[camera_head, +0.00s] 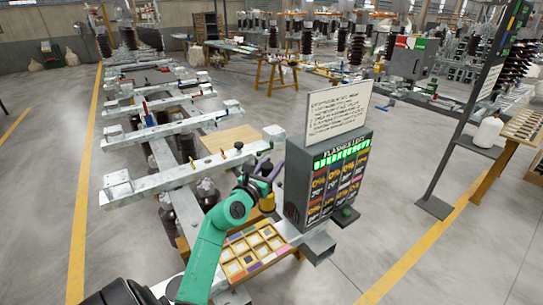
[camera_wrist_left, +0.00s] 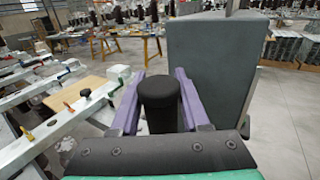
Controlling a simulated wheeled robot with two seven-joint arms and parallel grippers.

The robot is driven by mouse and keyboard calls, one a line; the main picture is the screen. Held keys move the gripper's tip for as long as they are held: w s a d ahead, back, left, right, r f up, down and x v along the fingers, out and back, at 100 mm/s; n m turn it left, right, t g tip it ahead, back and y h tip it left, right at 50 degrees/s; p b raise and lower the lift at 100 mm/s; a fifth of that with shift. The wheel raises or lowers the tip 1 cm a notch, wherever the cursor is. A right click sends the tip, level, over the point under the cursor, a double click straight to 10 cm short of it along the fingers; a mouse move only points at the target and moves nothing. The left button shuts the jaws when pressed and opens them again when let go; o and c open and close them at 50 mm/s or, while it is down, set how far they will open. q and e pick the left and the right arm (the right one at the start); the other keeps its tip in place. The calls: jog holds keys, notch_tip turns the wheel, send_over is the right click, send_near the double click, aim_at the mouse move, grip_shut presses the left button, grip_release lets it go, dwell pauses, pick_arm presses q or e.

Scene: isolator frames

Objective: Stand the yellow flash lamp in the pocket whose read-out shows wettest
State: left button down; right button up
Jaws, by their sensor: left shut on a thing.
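My left gripper (camera_head: 262,180) is shut on a lamp-like piece, yellow (camera_head: 267,203) at its lower part in the head view. In the left wrist view, the purple fingers (camera_wrist_left: 160,105) flank its round black top (camera_wrist_left: 160,92). The piece is held roughly upright above the far right part of a pocketed tray (camera_head: 258,262); its lower end is partly hidden. The tray has several square pockets with coloured strips along its edges. A grey read-out box (camera_head: 297,175) stands right of the gripper, with columns of coloured figures too small to read surely. My right gripper is out of view.
A white text board (camera_head: 338,108) tops the box; its grey back (camera_wrist_left: 212,65) rises close right of the fingers in the left wrist view. Metal beams (camera_head: 180,175) with small parts lie left. A dark post (camera_head: 460,120) stands right. Floor between is clear.

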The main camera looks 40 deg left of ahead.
pick_arm(q)
notch_tip(320, 180, down, 9)
jog(key=b, duration=0.5)
jog(key=c, duration=0.8)
grip_release()
jog(key=shift+f, duration=0.2)
jog(key=o, duration=0.4)
jog(key=shift+d+r, duration=0.1)
